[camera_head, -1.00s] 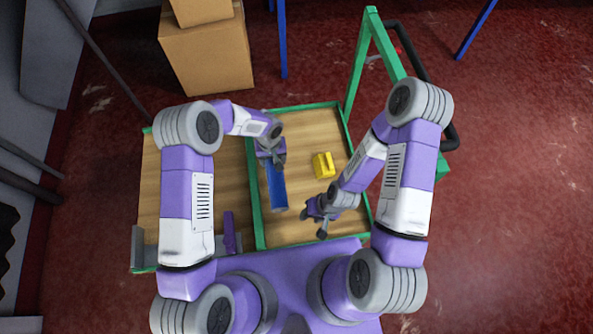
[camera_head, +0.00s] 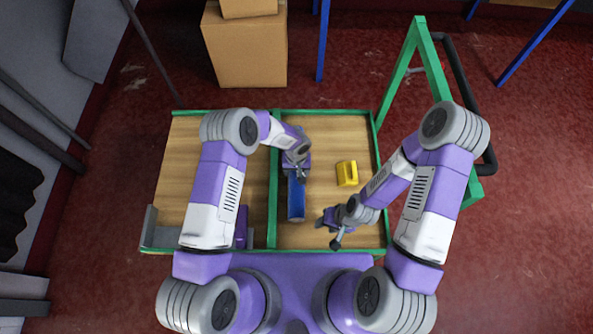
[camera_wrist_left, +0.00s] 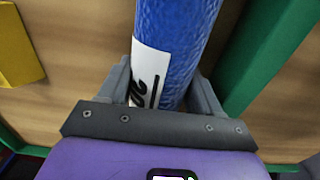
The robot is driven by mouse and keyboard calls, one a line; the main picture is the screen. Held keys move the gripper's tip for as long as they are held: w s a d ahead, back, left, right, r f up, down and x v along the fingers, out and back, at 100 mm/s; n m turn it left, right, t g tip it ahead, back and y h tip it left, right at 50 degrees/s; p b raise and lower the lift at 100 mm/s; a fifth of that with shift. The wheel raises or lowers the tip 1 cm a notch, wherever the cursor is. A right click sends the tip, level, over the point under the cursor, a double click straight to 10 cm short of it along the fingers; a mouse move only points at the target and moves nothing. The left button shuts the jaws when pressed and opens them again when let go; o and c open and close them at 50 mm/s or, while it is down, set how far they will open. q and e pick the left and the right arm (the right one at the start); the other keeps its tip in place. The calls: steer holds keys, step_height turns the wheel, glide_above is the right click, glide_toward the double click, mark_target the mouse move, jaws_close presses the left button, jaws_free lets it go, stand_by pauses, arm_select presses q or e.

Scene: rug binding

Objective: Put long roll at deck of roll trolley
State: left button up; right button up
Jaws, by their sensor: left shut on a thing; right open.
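The long roll is a blue cylinder (camera_head: 296,203) lying lengthwise over the wooden deck of the green-framed roll trolley (camera_head: 322,125), close beside the green bar on its left. My left gripper (camera_head: 297,174) is shut on the roll toward its far part. In the left wrist view the blue roll (camera_wrist_left: 190,40) with a white printed label sits between the two fingers (camera_wrist_left: 165,90). Whether the roll touches the deck or hangs just above it, I cannot tell. My right gripper (camera_head: 333,228) is open and empty over the deck's near right part.
A yellow block (camera_head: 347,173) lies on the deck right of the roll. It shows in the wrist view (camera_wrist_left: 18,50). A second wooden surface (camera_head: 190,150) adjoins on the left. The green-and-black handle (camera_head: 430,60) rises at right. Cardboard boxes (camera_head: 245,50) stand behind.

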arm_select(q)
steer(key=o, duration=1.2)
steer(key=shift+f, duration=0.1)
arm_select(e)
steer(key=shift+f, duration=0.15)
